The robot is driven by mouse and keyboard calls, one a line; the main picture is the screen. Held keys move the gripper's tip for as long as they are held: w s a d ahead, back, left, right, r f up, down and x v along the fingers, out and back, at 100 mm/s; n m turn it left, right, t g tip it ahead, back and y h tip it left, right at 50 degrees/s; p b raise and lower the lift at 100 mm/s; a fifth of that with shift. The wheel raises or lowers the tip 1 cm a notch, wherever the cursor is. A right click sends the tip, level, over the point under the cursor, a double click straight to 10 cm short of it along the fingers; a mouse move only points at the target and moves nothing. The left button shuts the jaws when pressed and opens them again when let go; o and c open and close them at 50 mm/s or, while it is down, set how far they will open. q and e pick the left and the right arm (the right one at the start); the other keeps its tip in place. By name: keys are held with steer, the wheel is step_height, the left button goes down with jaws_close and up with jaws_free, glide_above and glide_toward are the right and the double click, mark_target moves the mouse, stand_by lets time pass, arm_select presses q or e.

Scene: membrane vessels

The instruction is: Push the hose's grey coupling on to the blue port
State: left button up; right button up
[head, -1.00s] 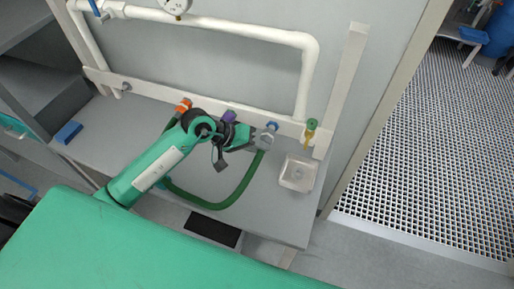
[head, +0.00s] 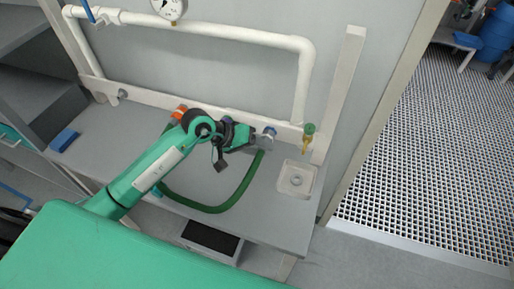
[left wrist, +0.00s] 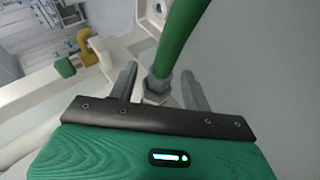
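The green hose (head: 238,193) curves over the bench and ends in a grey coupling (head: 264,141). The coupling is up against the blue port (head: 269,131) on the white rail; I cannot tell how far on it sits. My left gripper (head: 256,138) is just left of the coupling. In the left wrist view, the fingers of my left gripper (left wrist: 160,82) stand apart, one on each side of the grey coupling (left wrist: 157,88), with gaps visible. The green hose (left wrist: 180,35) rises from it there. The blue port is not clear in that view. My right gripper is not in view.
An orange port (head: 180,111) is left along the rail, partly behind my arm. A yellow valve with a green knob (head: 309,132) is right of the blue port. A white basin (head: 297,179) is at the bench's right end. A blue block (head: 64,140) lies far left.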

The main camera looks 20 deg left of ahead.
arm_select(q)
steer(key=b+v, duration=0.5)
steer(key=v, duration=0.8)
steer(key=shift+s+a+r, duration=0.2)
steer(key=shift+a, duration=0.1)
